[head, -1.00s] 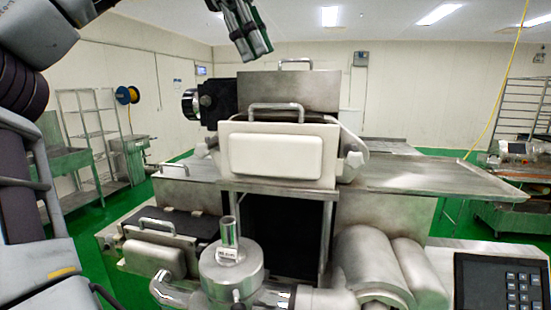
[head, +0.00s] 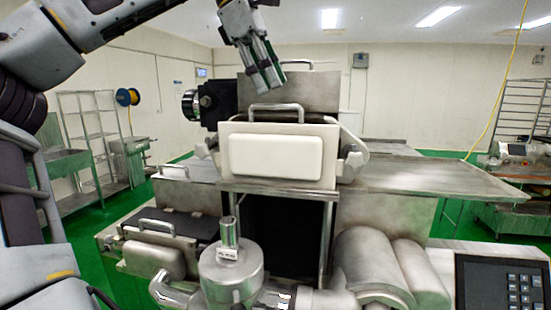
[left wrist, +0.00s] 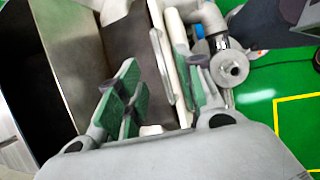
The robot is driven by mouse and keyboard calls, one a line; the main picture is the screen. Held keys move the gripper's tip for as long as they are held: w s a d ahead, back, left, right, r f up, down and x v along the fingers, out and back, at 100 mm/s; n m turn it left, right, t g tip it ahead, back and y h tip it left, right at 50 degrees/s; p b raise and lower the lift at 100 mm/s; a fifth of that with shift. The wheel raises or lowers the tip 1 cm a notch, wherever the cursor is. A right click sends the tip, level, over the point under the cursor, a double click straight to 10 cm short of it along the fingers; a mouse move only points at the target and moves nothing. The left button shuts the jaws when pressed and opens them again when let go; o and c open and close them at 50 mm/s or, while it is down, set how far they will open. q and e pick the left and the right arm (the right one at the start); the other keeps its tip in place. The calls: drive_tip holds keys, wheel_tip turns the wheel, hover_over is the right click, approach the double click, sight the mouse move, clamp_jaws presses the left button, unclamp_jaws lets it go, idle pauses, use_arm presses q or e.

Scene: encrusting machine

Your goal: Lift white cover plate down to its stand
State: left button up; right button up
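The white cover plate (head: 276,157) stands upright on the front of the machine, with a metal handle (head: 276,108) on its top edge. My left gripper (head: 267,88) hangs just above the handle, fingers pointing down, apart from it. In the left wrist view the green-padded fingers (left wrist: 160,95) are spread and empty, and the plate's pale top edge (left wrist: 178,55) shows beyond and between them. I cannot pick out the stand for certain. My right gripper is not in view.
A second handled plate (head: 147,258) sits low at the left of the machine. A metal cylinder (head: 231,270) and a keypad panel (head: 505,285) stand in front. A flat metal tray (head: 440,178) juts out to the right. A taller handled panel (head: 300,90) rises behind the cover plate.

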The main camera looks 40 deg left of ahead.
sight(275, 105)
use_arm(q)
drive_tip(key=shift+f, duration=0.1)
drive_tip(key=shift+w+f, duration=0.2)
drive_tip(key=shift+f, duration=0.6)
drive_tip(key=shift+w+f, duration=0.15)
drive_tip(key=shift+f, duration=0.6)
drive_tip(key=shift+p+x, duration=0.35)
drive_tip(key=shift+x, duration=0.7)
drive_tip(key=shift+f, duration=0.15)
drive_tip(key=shift+c, duration=0.2)
drive_tip(key=shift+w+f, duration=0.15)
clamp_jaws()
drive_tip(key=shift+d, duration=0.1)
